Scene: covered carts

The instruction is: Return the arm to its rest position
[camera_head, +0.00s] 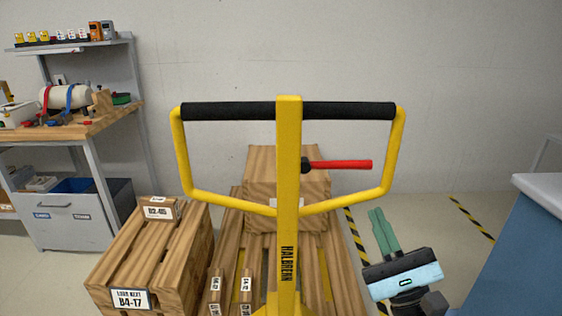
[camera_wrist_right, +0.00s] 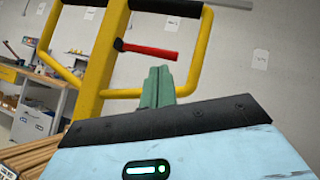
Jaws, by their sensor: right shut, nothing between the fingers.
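My right gripper (camera_head: 383,232) is at the lower right of the head view, with its green fingers together and nothing between them. It is to the right of the yellow pallet-truck handle and below the red lever. The closed fingers also show in the right wrist view (camera_wrist_right: 157,88), where the red lever appears above them. My left gripper is not in view.
The yellow handle (camera_head: 289,190) with black grips and a red lever (camera_head: 343,164) stands in the middle. Wooden crates (camera_head: 150,255) are at lower left. A workbench (camera_head: 85,125) is at left, a blue cabinet (camera_head: 525,250) at right.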

